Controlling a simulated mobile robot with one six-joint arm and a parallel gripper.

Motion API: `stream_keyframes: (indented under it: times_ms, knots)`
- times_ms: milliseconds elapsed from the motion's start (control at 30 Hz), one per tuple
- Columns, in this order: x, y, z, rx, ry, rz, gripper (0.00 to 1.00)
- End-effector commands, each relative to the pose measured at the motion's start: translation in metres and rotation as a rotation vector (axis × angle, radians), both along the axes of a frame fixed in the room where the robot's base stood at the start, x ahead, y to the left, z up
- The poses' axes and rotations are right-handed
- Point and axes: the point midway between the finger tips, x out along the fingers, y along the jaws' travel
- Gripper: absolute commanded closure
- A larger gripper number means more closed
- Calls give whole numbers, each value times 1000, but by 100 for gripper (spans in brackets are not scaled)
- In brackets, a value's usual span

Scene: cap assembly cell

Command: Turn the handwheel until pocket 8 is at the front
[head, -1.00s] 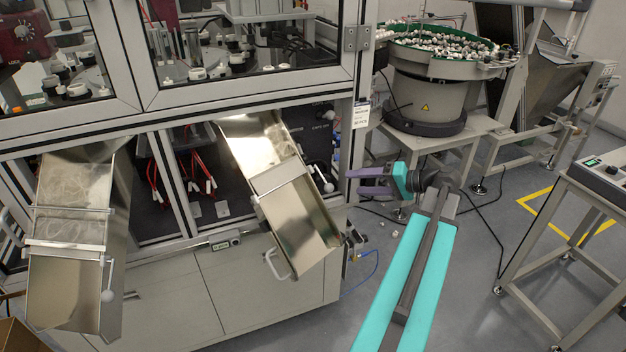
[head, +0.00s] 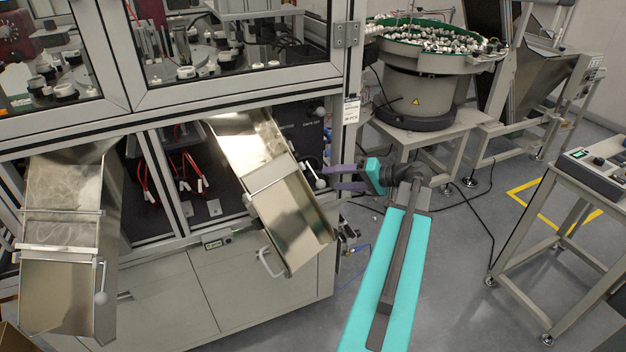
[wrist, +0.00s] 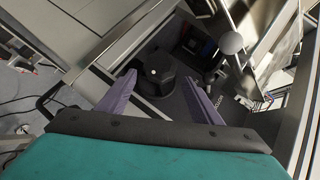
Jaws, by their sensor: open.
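My gripper (head: 345,178), with purple fingers, is open and empty beside the right corner post of the machine. In the wrist view, my gripper (wrist: 160,80) has its fingers spread, with a dark round part (wrist: 155,76) bearing a small light spot seen between and beyond them. It may be the handwheel, but I cannot tell for sure. It looks apart from the fingers. In the head view I cannot make out a handwheel. Behind the machine's windows, white round parts (head: 187,72) sit on a turntable; no pocket numbers are readable.
Two steel chutes (head: 62,230) (head: 290,220) slope out of the machine front; the right one is close to my gripper. A bowl feeder (head: 425,75) stands behind on a table. A control box (head: 595,165) tops a stand at right. Floor between is mostly clear, with cables.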

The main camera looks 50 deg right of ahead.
Motion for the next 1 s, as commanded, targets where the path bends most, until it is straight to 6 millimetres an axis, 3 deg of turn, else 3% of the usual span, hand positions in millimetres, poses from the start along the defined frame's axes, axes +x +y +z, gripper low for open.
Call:
stream_keyframes:
  times_ms: [533, 1000]
  knots:
    - [67, 23, -26, 1, 0, 2, 41]
    - [79, 27, -31, -1, 0, 1, 41]
